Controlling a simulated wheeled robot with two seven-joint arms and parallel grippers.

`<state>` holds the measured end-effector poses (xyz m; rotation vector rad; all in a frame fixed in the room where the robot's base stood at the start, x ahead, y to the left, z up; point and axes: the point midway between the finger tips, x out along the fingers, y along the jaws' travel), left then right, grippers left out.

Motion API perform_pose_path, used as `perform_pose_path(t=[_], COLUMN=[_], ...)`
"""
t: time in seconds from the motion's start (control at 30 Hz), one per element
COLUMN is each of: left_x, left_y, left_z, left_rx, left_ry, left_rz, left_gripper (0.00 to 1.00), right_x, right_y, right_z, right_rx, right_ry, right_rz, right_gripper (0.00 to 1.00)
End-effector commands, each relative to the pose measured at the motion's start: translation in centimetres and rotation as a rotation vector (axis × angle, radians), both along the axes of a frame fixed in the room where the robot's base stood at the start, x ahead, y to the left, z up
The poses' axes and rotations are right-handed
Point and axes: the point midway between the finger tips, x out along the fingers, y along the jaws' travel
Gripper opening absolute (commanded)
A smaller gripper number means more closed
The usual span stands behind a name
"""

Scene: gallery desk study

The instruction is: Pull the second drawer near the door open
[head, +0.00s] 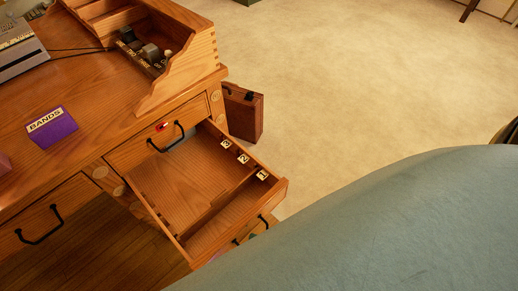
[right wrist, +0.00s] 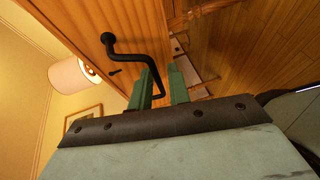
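In the head view a wooden desk has a drawer pulled far out below the top drawer (head: 160,140), which is shut. This open second drawer (head: 190,180) shows a divider and several numbered tags inside. A black handle (head: 250,230) shows below its front edge, partly behind my arm. In the right wrist view my right gripper (right wrist: 162,75) has its green fingers on both sides of a black bar handle (right wrist: 128,58) on a wooden front (right wrist: 80,25). My right gripper is hidden in the head view; my left gripper is in neither view.
A brown case (head: 243,112) stands on the floor beside the desk. A purple "BANDS" box (head: 52,127) and a wooden organizer (head: 190,60) are on the desktop. Another shut drawer (head: 45,215) is at the left. Open carpet (head: 350,80) lies to the right.

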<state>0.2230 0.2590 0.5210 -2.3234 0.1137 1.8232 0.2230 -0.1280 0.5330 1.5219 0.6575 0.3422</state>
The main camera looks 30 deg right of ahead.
Motion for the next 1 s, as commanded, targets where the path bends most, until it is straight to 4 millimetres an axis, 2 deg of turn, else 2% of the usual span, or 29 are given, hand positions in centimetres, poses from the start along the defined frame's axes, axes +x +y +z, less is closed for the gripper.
perform_pose_path(t=[0.27,0.37,0.7,1.0], left_x=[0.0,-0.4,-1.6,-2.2], left_y=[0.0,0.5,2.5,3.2], left_z=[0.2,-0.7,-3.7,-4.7], left_rx=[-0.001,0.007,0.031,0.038], left_ry=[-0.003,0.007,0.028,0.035], left_rz=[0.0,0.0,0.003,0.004], left_gripper=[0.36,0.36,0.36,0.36], right_x=[-0.3,-1.5,-7.5,-10.3], right_y=[-0.4,-1.2,-5.6,-7.8], right_z=[0.2,0.5,1.8,2.4], right_rx=[0.0,-0.001,-0.001,0.0], right_ry=[0.0,0.001,0.002,0.0], right_rz=[-0.002,-0.002,-0.001,-0.001], right_gripper=[0.18,0.18,0.18,0.18])
